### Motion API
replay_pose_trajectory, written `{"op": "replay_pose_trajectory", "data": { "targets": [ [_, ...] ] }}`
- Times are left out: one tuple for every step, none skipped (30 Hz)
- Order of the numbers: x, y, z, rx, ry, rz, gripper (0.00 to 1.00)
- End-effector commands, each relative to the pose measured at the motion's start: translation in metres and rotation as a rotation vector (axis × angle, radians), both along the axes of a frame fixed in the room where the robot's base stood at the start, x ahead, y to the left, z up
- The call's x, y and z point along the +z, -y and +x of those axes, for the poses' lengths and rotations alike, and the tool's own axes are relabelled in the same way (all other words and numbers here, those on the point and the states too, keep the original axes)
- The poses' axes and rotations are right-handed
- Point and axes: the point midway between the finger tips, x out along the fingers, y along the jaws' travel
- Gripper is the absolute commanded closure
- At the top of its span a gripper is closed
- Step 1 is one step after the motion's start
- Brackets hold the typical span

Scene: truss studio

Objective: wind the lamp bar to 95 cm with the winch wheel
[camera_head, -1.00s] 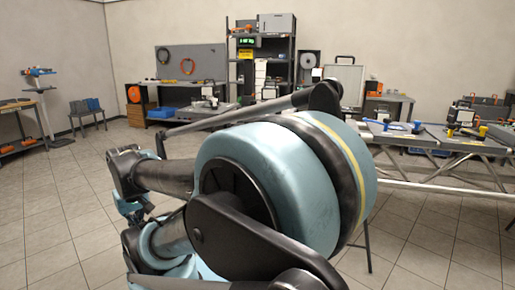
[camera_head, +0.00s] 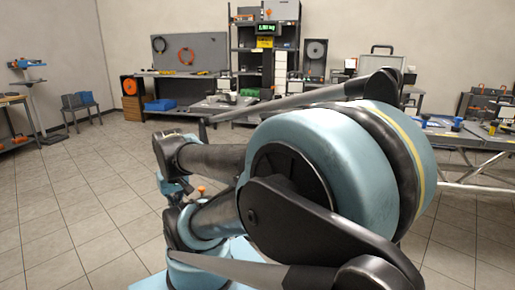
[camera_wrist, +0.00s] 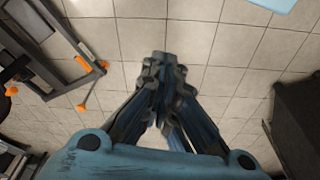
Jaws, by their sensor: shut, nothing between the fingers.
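My gripper (camera_wrist: 163,64) points away from the wrist camera over the tiled floor, its two fingers meeting at the tips with nothing between them. In the head view my arm covers much of the middle, and the gripper is hard to make out. I cannot clearly identify the lamp bar or the winch wheel in either view. A dark frame with orange-tipped parts (camera_wrist: 82,106) stands at the left of the wrist view, apart from my gripper; I cannot tell whether it belongs to the winch. A small orange knob (camera_head: 202,189) shows beside my arm in the head view.
A workbench (camera_head: 170,102) with a pegboard (camera_head: 190,53) and a dark shelf (camera_head: 243,60) line the back wall. A truss-legged table (camera_head: 470,141) stands at right. A small stand with bins (camera_head: 79,101) is at left. The left floor is open.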

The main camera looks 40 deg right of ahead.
Motion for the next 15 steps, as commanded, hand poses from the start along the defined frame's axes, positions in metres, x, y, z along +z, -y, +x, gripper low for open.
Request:
{"op": "replay_pose_trajectory", "data": {
  "targets": [
    [0.000,0.000,0.000,0.000,0.000,0.000,1.00],
    [0.000,0.000,0.000,0.000,0.000,0.000,1.00],
    [0.000,0.000,0.000,0.000,0.000,0.000,1.00],
    [0.000,0.000,0.000,0.000,0.000,0.000,1.00],
    [0.002,0.000,-0.002,-0.001,0.003,-0.001,1.00],
    [0.005,0.001,-0.006,-0.003,0.012,-0.002,1.00],
    [0.006,0.002,-0.006,-0.006,0.014,-0.006,1.00],
    [0.008,0.004,-0.004,-0.011,0.016,-0.009,1.00],
    [0.011,0.006,0.001,-0.019,0.020,-0.015,1.00],
    [0.013,0.009,0.005,-0.028,0.024,-0.023,1.00],
    [0.016,0.013,0.010,-0.036,0.028,-0.032,1.00],
    [0.020,0.020,0.018,-0.054,0.034,-0.045,1.00],
    [0.024,0.026,0.024,-0.067,0.040,-0.056,1.00],
    [0.028,0.031,0.031,-0.082,0.045,-0.069,1.00],
    [0.033,0.039,0.040,-0.102,0.054,-0.086,1.00]
  ]
}}
